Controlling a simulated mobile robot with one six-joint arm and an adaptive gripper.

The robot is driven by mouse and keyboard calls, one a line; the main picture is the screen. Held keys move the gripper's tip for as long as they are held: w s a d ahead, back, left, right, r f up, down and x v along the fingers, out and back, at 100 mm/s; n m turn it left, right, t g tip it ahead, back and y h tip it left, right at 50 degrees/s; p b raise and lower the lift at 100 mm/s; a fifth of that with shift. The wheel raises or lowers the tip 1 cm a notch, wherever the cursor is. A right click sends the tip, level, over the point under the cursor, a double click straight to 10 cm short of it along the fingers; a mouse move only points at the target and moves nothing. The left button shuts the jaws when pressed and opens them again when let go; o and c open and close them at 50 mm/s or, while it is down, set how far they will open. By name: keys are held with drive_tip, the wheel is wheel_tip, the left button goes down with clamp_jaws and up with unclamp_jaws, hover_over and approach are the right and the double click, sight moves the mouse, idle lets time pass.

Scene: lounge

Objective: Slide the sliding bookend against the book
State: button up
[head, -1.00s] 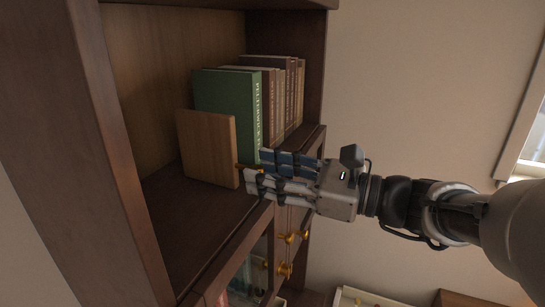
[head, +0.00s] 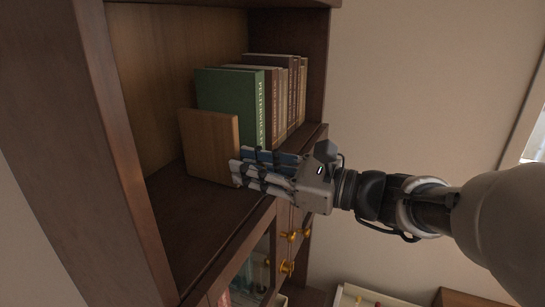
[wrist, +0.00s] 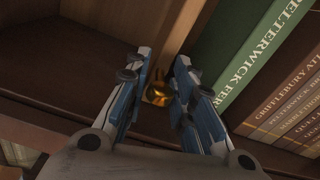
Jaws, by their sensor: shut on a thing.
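The sliding bookend (head: 208,145), a light wooden panel, stands upright on the shelf to the left of the green book (head: 229,93). Its brass knob (wrist: 158,95) shows between my fingers in the wrist view. My gripper (head: 237,173) reaches in from the right, at the bookend's front edge, and is shut on the knob. In the wrist view the bookend panel (wrist: 166,40) is just left of the green book (wrist: 243,52). A dark strip lies between them; I cannot tell whether they touch. My fingers hide the knob in the head view.
Several brown books (head: 291,95) stand right of the green book. The shelf floor (head: 190,235) left of the bookend is bare. The cabinet's left side panel (head: 85,150) bounds the shelf. Brass door knobs (head: 287,267) stick out below the shelf edge.

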clamp_jaws()
drive_tip(key=shift+w+d, duration=0.25)
drive_tip(key=shift+w, duration=0.45)
drive_tip(key=shift+w+d, duration=0.25)
drive_tip(key=shift+w, duration=0.4)
drive_tip(key=o, duration=0.6)
unclamp_jaws()
drive_tip(key=shift+s, duration=0.15)
drive_tip(key=shift+o, duration=0.2)
drive_tip(key=shift+a, duration=0.1)
